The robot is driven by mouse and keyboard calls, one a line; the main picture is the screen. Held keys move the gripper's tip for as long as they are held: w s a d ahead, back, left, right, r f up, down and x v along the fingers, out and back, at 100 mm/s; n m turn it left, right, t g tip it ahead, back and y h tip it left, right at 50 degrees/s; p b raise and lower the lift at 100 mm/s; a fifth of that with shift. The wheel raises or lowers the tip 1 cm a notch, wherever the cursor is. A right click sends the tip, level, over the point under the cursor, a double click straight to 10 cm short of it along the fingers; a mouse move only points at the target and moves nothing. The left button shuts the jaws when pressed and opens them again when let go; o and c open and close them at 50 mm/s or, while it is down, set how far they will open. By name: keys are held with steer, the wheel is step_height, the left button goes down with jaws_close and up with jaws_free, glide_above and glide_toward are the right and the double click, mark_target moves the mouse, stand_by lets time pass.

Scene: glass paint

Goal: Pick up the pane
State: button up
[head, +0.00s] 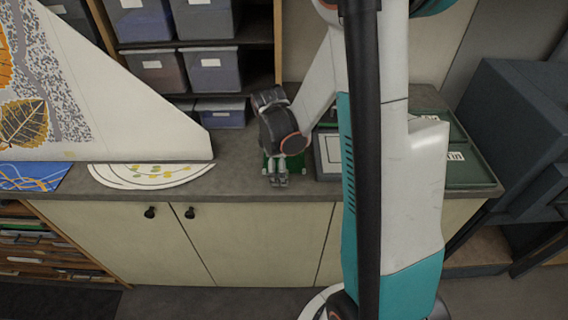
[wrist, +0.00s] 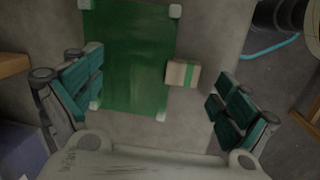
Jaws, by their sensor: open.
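The green pane (wrist: 130,50) lies flat in the wrist view, with small pale pieces at its corners. A small beige block with a green stripe (wrist: 174,74) sits at or over its right edge; I cannot tell whether it is joined to the pane. My gripper (wrist: 155,95) is open, its teal finger pads apart on either side of the pane's near part and the block, with nothing held. In the head view my gripper (head: 278,183) points down over the counter, and only a bit of the green pane (head: 296,164) shows behind it.
The grey counter (head: 240,181) has a white half-round board (head: 150,175) and a blue sheet (head: 30,176) to the left. A large white triangular panel (head: 130,115) stands behind them. Dark green trays (head: 470,172) lie right of my gripper. Shelved bins (head: 205,20) stand behind.

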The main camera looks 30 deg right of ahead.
steer(key=shift+s, duration=0.1)
steer(key=c, duration=1.9)
steer(key=shift+c, duration=0.3)
